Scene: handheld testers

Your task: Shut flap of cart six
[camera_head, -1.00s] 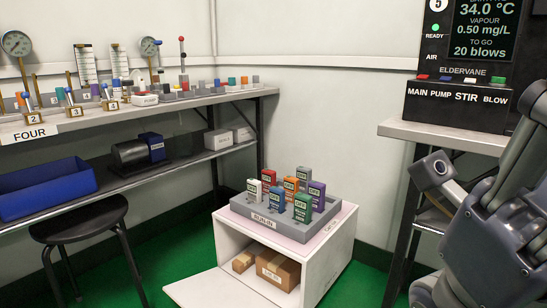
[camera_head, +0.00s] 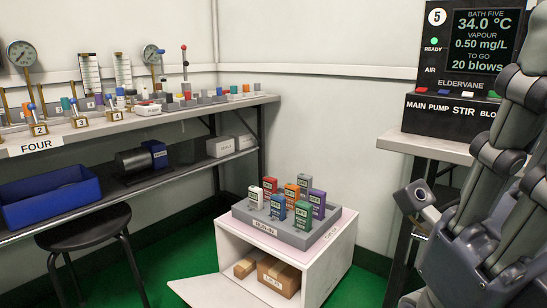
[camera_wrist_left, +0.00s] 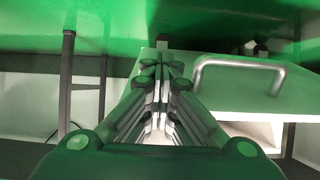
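The white cart (camera_head: 343,257) stands on the green floor in the head view. Its flap (camera_head: 205,291) hangs open, folded outward and low at the front left. Boxes show inside the open front. In the left wrist view the flap (camera_wrist_left: 225,95) is a pale panel at centre right, with a metal bar handle (camera_wrist_left: 238,63). My left gripper (camera_wrist_left: 163,66) appears with its fingertips together, nothing visible between them. The fingers overlap the flap's left end, left of the handle; I cannot tell if they touch it. Neither gripper's fingers show in the head view.
A grey rack (camera_head: 268,233) with several coloured testers sits on the cart top. A black stool (camera_head: 83,229) stands left of the flap, under the bench (camera_head: 150,121). A table with a black console (camera_head: 450,117) is at right. My arm links fill the right edge.

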